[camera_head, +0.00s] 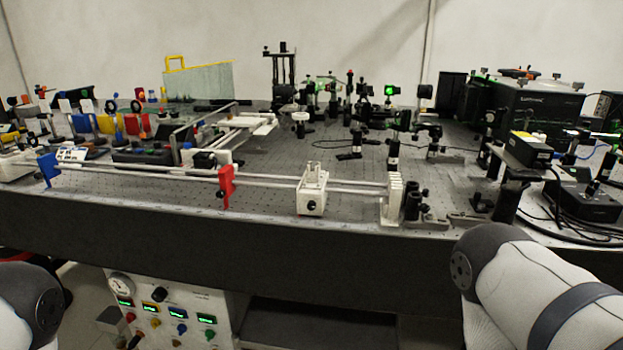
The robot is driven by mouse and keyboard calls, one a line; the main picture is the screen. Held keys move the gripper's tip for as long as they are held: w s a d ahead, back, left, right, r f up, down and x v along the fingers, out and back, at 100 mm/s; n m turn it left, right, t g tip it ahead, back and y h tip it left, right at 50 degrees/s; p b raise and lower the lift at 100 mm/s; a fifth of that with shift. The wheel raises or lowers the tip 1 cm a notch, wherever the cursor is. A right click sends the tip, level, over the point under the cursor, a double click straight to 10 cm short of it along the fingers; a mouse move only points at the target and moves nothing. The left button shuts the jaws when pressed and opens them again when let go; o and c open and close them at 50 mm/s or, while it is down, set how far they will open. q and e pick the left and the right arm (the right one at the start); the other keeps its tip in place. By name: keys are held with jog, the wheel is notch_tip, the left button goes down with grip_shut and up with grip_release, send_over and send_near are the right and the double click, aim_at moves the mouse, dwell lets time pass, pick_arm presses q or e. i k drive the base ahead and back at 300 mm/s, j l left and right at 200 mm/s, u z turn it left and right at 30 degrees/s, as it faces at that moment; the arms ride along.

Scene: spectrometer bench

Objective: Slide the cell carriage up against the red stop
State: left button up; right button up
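The cell carriage (312,199) is a white block with a slotted top. It sits upright on a pair of pale rails (265,180) along the front of the bench. The red stop (226,187) stands on the same rails to the left of the carriage, with a clear stretch of rail between them. A blue stop (47,170) is at the rails' left end, and a white end block (393,199) is at the right end. Parts of my arms show at the lower left and lower right. Neither gripper is in view.
The dark perforated bench top (280,155) carries many optical mounts behind the rails. Black posts (412,205) stand beside the right end block. A black instrument box (528,110) and cables fill the right side. A control panel (170,310) is below the bench's front edge.

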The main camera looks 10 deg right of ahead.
aim_at(313, 185)
jog(key=u, duration=1.25)
jog(key=z, duration=1.25)
jog(key=i+u, duration=0.2)
jog(key=u, duration=0.25)
jog(key=i+u, duration=0.2)
jog(key=u, duration=0.3)
jog(key=i+l+u, duration=0.15)
jog(key=u, duration=0.3)
jog(key=z, duration=1.15)
